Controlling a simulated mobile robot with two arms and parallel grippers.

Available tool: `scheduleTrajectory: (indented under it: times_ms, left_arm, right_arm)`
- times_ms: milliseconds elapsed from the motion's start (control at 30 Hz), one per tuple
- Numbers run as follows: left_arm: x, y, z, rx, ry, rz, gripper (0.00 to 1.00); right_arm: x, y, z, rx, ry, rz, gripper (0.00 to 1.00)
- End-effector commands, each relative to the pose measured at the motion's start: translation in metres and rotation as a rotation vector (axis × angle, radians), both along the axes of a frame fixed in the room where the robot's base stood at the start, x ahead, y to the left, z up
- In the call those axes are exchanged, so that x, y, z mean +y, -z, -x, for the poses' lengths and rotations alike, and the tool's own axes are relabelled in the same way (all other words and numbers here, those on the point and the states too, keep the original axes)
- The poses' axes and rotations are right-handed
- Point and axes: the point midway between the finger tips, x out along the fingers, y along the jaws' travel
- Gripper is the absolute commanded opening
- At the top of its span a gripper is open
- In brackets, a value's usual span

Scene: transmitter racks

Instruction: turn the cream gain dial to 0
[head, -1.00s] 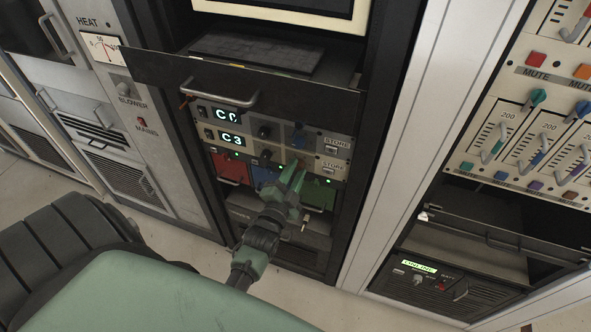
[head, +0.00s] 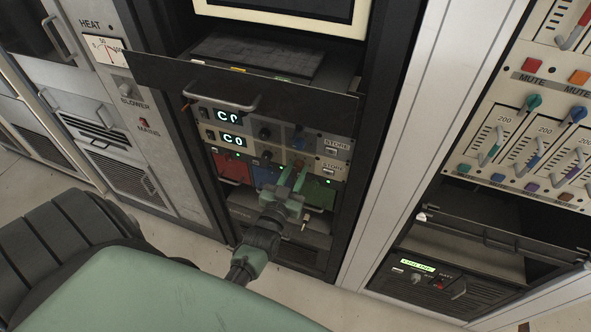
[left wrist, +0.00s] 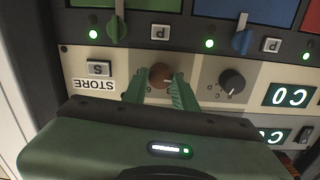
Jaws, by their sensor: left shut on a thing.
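The cream panel (head: 222,137) is the lower of two dial panels in the middle rack. Its display (left wrist: 290,95) reads C0. The brown dial (left wrist: 161,74) on it sits between the two fingers of my left gripper (left wrist: 158,82), which is shut on it; the fingers hide its sides. In the head view my left gripper (head: 292,178) reaches up to this panel from below and partly covers it. A black dial (left wrist: 231,82) stands beside the brown one, free of the fingers. My right gripper is not in view.
A drawer front with a handle (head: 221,98) juts out above. Red, blue and green modules (left wrist: 262,10) with levers sit below the cream panel. STORE buttons (left wrist: 98,69) flank the dials.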

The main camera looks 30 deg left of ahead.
Motion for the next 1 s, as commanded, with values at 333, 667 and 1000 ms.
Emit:
scheduleTrajectory:
  times_ms: [333,667,1000]
  left_arm:
    - [0.0007,-0.0016,-0.0009,-0.025,0.000,0.091,0.00]
    - [0.0005,-0.0015,-0.0008,-0.027,0.000,0.101,0.00]
    - [0.0002,-0.0008,-0.0005,-0.026,0.000,0.101,0.49]
  right_arm:
    - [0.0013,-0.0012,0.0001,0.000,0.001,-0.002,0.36]
    - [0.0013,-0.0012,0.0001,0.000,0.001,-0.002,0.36]
    - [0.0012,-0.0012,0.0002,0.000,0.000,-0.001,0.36]
